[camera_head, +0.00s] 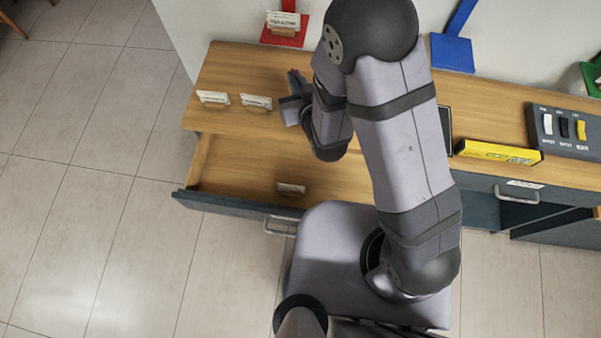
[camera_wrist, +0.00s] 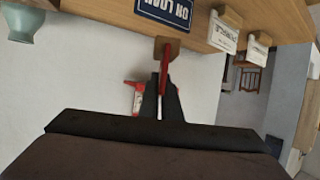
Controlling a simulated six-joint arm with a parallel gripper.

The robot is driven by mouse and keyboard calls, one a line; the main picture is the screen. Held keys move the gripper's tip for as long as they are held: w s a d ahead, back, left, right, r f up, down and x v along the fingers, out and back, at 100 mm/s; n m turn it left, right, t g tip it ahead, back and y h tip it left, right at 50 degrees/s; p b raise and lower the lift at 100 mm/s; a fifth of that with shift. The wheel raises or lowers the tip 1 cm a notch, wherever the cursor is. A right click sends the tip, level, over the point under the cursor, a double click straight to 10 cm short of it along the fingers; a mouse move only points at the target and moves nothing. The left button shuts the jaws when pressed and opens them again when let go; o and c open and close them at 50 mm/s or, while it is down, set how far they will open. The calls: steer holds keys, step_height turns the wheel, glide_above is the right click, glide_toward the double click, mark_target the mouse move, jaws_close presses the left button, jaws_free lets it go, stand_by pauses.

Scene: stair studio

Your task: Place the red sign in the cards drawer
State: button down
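The red sign (camera_wrist: 165,68) shows edge-on in the wrist view, in a brown wooden foot (camera_wrist: 170,48). My gripper (camera_wrist: 163,84) is shut on it, with a dark finger on each side. In the head view my gripper (camera_head: 292,90) is over the left part of the wooden counter, and only a small bit of red shows there. An open drawer (camera_head: 235,205) juts out below the counter's left part. A small white card (camera_head: 290,188) on a wooden foot is inside it. I cannot read a name on this drawer.
Two white cards (camera_head: 212,97) (camera_head: 256,102) stand on the counter. A blue sign (camera_wrist: 165,12) shows in the wrist view. A yellow box (camera_head: 498,152) and a switch panel (camera_head: 565,130) are at right. The drawer's left part is clear.

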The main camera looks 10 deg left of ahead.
steer(key=s+a+f+n+g+y+b, duration=0.3)
steer(key=s+a+n+g, duration=0.15)
steer(key=s, duration=0.25)
steer(key=s+a+f+n+g+y+b, duration=0.3)
steer(key=s+a+n+y, duration=0.1)
steer(key=s+a, duration=0.15)
step_height(320, 180, down, 13)
steer(key=b, duration=0.5)
steer(key=shift+s+d+t+b, duration=0.3)
steer(key=shift+s+t+b, duration=0.05)
steer(key=shift+f, duration=0.15)
steer(key=shift+f, duration=2.05)
steer(key=shift+f, duration=0.1)
